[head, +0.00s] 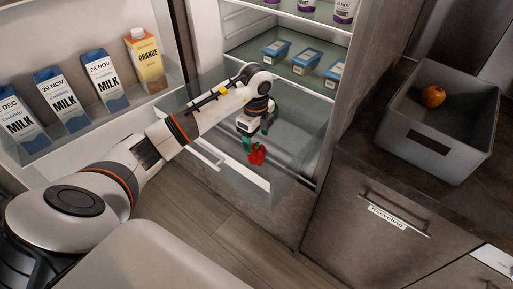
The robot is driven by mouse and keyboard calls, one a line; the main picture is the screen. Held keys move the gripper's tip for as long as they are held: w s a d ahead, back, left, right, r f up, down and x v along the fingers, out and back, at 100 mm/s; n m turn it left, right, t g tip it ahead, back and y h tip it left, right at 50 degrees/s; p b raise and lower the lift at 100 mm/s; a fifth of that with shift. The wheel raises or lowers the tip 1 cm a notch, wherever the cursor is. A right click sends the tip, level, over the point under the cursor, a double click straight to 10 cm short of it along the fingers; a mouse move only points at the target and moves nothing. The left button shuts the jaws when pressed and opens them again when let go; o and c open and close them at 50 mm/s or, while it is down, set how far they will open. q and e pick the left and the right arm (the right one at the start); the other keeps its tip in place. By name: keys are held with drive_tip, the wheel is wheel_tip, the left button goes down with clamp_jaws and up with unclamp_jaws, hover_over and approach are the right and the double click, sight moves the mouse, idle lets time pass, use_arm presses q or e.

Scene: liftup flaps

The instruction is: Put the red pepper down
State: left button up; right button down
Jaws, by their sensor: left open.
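The red pepper (257,156) is inside the pulled-out clear fridge drawer (291,190), close to its front wall. My left arm reaches over the drawer from the left, and my left gripper (250,144) points down right at the pepper's top. Its jaws are open. The fingers are small in the head view, and I cannot tell whether they still touch the pepper. My right gripper does not show.
The fridge door on the left holds several milk cartons (56,95) and an orange carton (145,62). Blue-lidded tubs (308,61) stand on the shelf above the drawer. A grey bin (433,140) with an orange-coloured fruit (433,96) sits on the right counter.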

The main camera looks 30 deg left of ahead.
sight(256, 147)
use_arm(q)
drive_tip(key=shift+r, duration=2.25)
